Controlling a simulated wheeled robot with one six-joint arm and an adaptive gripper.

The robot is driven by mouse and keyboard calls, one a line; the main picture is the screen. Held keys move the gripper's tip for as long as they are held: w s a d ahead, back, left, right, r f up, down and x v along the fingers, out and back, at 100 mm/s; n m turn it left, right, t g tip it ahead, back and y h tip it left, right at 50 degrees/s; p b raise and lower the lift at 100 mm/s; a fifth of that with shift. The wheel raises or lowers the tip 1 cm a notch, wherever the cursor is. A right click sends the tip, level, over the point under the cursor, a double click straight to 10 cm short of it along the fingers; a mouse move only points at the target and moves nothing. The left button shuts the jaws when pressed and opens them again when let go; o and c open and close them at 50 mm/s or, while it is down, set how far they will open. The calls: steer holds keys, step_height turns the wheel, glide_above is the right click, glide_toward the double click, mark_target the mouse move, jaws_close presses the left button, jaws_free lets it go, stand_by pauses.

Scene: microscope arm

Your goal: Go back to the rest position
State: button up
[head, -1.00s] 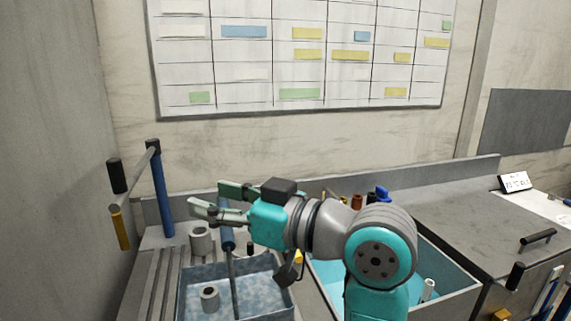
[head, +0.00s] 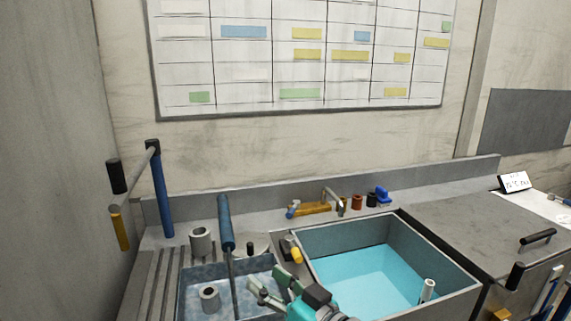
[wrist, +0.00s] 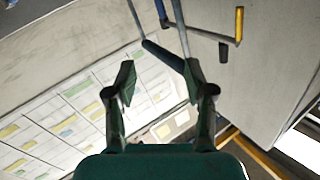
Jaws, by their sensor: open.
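My gripper (head: 268,280) is low in the head view, at the right edge of the left basin and near the wall between the two basins. Its fingers are apart, with nothing held between them. In the wrist view its two fingers (wrist: 158,82) stand open. A tool with a blue handle (head: 226,226) leans upright in the left basin, apart from my gripper. A dark blue handle (wrist: 163,55) shows beyond the fingertips in the wrist view. Most of my arm is out of the head view.
The left basin (head: 186,282) holds a grey cylinder (head: 209,297). The right basin (head: 455,286) holds bright blue liquid and a white tube (head: 428,290). A faucet (head: 312,209) and small bottles stand behind. A blue post (head: 161,190) with a bar stands at left. The right counter (head: 440,228) is mostly clear.

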steer(key=s+d+f+m+t+h, duration=0.1)
steer(key=s+d+f+m+h, duration=0.15)
steer(key=s+d+f, duration=0.4)
steer(key=s+d+f+m+t+h, duration=0.1)
steer(key=s+d+f+m+h, duration=0.15)
steer(key=f, duration=0.65)
steer(key=s+d+f+m+t+h, duration=0.1)
steer(key=s+d+f+h, duration=0.2)
steer(key=s+d+f, duration=0.35)
steer(key=s+d+f+h, duration=0.1)
steer(key=s+d+h, duration=0.1)
steer(key=s, duration=1.1)
steer(key=s+d+f+g+h, duration=0.1)
steer(key=s+d+f+h, duration=0.1)
steer(key=s, duration=1.1)
steer(key=shift+d+f+h, duration=0.15)
steer(key=shift+d+h, duration=0.15)
steer(key=shift+d, duration=0.55)
